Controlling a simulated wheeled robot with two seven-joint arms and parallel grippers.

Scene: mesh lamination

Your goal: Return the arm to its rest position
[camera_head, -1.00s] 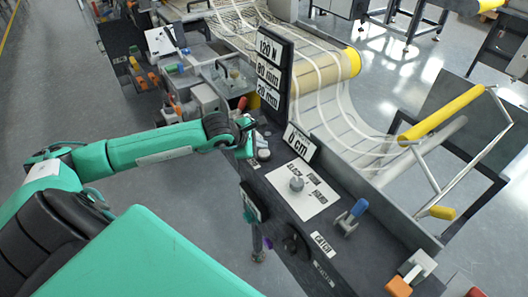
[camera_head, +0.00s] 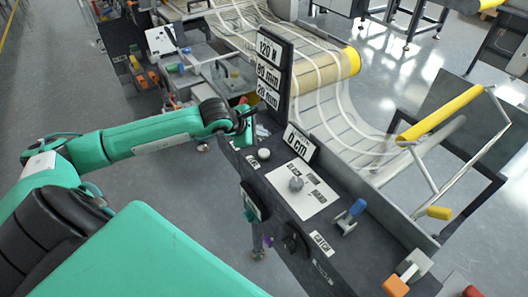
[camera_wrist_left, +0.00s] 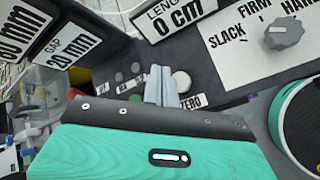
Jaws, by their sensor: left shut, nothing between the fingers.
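My left arm reaches from the left across the head view. Its gripper (camera_head: 241,138) hangs at the near edge of the dark control panel (camera_head: 322,222), just left of a white round button (camera_head: 264,153). In the left wrist view the two grey fingers (camera_wrist_left: 161,88) are together with nothing between them. They overlap the panel near the white button (camera_wrist_left: 181,82) and the ZERO label (camera_wrist_left: 190,103). Contact with the panel cannot be told. My right gripper is not in view.
A grey knob (camera_head: 296,184) sits on a white SLACK/FIRM/HARD plate. Upright signs (camera_head: 270,75) and a "0 cm" display (camera_head: 300,143) stand behind the gripper. A blue-handled clamp (camera_head: 357,208) is further right. Open grey floor (camera_head: 150,215) lies left of the panel.

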